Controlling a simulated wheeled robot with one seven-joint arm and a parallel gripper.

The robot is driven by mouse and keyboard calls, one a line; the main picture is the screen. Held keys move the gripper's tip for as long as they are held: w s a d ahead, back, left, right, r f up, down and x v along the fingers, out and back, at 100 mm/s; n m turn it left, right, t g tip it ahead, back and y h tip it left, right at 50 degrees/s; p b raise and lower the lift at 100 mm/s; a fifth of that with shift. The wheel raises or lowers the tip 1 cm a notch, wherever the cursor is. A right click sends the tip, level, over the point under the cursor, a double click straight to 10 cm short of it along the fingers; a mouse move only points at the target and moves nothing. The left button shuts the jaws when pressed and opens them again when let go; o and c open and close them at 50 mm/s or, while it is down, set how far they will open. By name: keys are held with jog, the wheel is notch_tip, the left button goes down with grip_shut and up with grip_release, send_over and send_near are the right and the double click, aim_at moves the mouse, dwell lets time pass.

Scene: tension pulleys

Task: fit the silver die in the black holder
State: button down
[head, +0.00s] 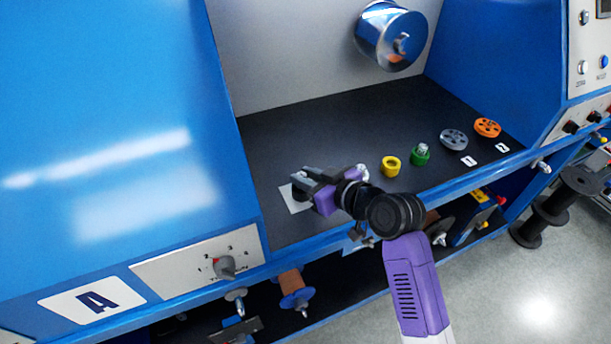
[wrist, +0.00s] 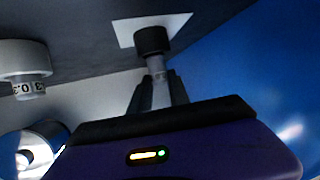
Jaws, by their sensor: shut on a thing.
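My gripper (head: 308,182) is low over the left part of the dark shelf, shut on the silver die. In the wrist view the die (wrist: 157,66) is a small grey cylinder between the two fingertips (wrist: 158,88). The black holder (wrist: 152,40) is a short round black piece on a white card (wrist: 126,30), directly beyond the die. Die and holder line up closely and seem to meet; I cannot tell whether the die is inside. In the head view my fingers hide the die and most of the holder.
A pale silver piece marked 0.3 (wrist: 25,72) stands beside my gripper. A yellow ring (head: 391,166), a green piece (head: 420,155), a grey wheel (head: 453,140) and an orange wheel (head: 487,127) stand to the right. The blue wall (head: 235,120) bounds the shelf at left.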

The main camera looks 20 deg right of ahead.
jog(key=shift+f+b, duration=0.7)
jog(key=shift+f, duration=0.3)
jog(key=shift+f, duration=0.2)
jog(key=c, duration=1.2)
grip_release()
jog(key=shift+o, duration=0.2)
jog(key=shift+d, duration=0.1)
jog(key=shift+r, duration=0.1)
jog(key=shift+s, duration=0.1)
jog(key=v, duration=0.7)
jog(key=shift+s+d+r+b, duration=0.1)
jog(key=shift+s+r+b, duration=0.05)
jog(key=shift+s+b, duration=0.15)
